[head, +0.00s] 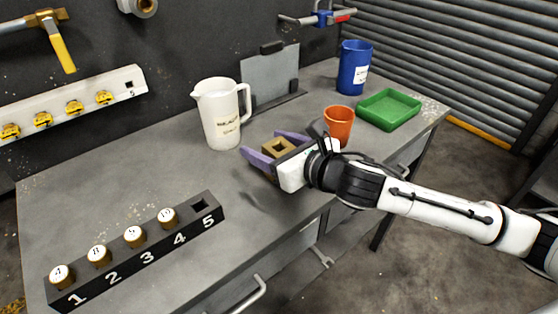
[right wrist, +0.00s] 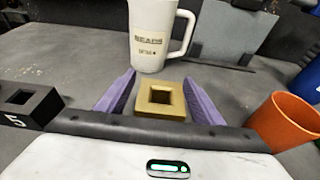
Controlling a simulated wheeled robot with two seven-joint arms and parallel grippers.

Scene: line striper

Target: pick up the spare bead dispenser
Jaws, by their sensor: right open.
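A brass-coloured square block with a square hole in its top, which I take for the spare bead dispenser (head: 278,147), stands on the grey workbench (head: 190,185). In the right wrist view the block (right wrist: 161,112) sits between the two purple fingers of my right gripper (right wrist: 158,78). In the head view my right gripper (head: 270,146) reaches in from the right, low over the bench, with one finger on each side of the block. It is open; whether a finger touches the block cannot be told. The block's lower part is partly hidden. My left gripper is not in view.
A white pitcher labelled for beads (head: 221,112) stands behind the block. An orange cup (head: 339,124), green tray (head: 389,109) and blue container (head: 354,68) are to the right. A black numbered rack (head: 140,253) at front left holds several white-capped pieces; its slot 5 is empty.

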